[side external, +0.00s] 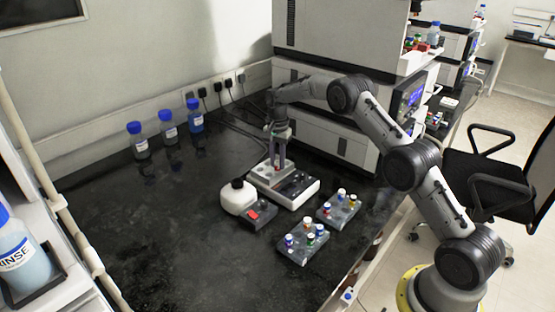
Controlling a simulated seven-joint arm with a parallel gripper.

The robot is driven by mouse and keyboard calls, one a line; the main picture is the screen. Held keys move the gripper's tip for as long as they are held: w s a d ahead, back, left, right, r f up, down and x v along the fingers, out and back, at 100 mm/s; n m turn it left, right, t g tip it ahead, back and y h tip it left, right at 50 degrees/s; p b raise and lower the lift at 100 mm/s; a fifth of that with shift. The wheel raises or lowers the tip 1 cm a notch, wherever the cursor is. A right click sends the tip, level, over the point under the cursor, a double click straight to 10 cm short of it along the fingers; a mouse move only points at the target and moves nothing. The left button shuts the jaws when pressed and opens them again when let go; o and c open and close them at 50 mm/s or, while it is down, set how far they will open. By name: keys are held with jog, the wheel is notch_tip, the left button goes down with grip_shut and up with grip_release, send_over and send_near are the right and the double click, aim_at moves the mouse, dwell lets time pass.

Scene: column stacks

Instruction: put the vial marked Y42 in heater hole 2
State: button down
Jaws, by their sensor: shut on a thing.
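My gripper (280,166) points down over the back part of a white and grey block device (304,193), which looks like the heater. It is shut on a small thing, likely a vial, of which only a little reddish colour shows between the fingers. Whether the vial is inside a hole or just above one cannot be told. Hole numbers and the Y42 mark are too small to read. Two grey racks, one at the front (297,254) and one to the right (329,218), hold several small vials with coloured caps.
Three blue-capped bottles (168,128) stand at the back left. Large instruments (325,120) rise behind. The left bench (160,230) is clear.

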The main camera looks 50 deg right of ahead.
jog(key=shift+c, duration=1.6)
grip_release()
jog(key=shift+r, duration=0.1)
jog(key=shift+r, duration=2.95)
